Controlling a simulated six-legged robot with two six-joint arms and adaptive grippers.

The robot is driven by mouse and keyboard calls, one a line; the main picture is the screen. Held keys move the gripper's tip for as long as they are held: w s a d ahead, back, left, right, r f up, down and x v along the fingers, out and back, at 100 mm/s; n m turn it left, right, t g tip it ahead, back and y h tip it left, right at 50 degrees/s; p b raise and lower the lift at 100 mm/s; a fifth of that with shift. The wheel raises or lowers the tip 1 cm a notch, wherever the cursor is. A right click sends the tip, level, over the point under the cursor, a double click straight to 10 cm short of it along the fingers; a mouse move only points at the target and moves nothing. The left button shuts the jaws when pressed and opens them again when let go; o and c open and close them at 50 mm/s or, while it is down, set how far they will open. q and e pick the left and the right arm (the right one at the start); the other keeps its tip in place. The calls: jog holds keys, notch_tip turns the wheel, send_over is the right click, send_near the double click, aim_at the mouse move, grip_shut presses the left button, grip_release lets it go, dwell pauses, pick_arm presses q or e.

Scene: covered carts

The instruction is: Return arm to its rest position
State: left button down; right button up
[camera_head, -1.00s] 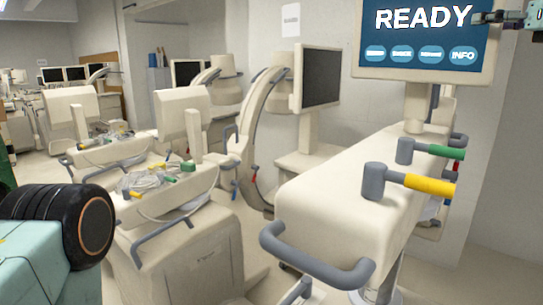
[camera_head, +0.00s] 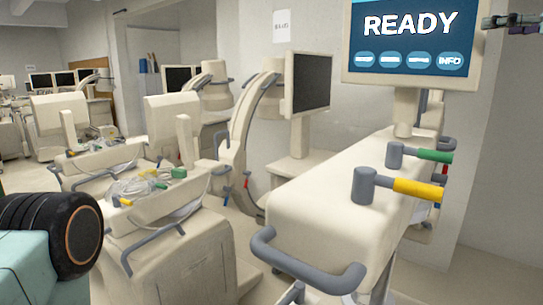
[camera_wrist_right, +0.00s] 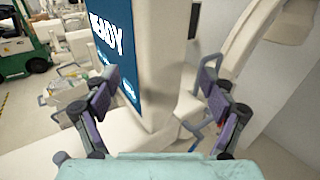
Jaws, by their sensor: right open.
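My right gripper (camera_head: 514,22) shows at the top right edge of the head view, beside the screen that reads READY (camera_head: 410,28). In the right wrist view its two dark fingers (camera_wrist_right: 158,92) stand wide apart with nothing between them. Behind them the same screen (camera_wrist_right: 112,55) shows at a steep slant. My left gripper is in neither view.
A covered cart (camera_head: 325,205) with a grey front handle (camera_head: 305,268) carries a yellow lever (camera_head: 418,189) and a green lever (camera_head: 434,156). Another cart (camera_head: 165,255) stands left, with tubing on top. A green forklift (camera_wrist_right: 32,50) stands far off.

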aim_at(477, 30)
jog(key=x, duration=0.5)
jog(key=shift+w+a, duration=0.2)
jog(key=shift+w, duration=0.1)
jog(key=shift+w+a, duration=0.15)
jog(key=shift+a, duration=0.2)
dwell(0.5)
jog(key=shift+d, duration=0.1)
jog(key=shift+f, duration=0.15)
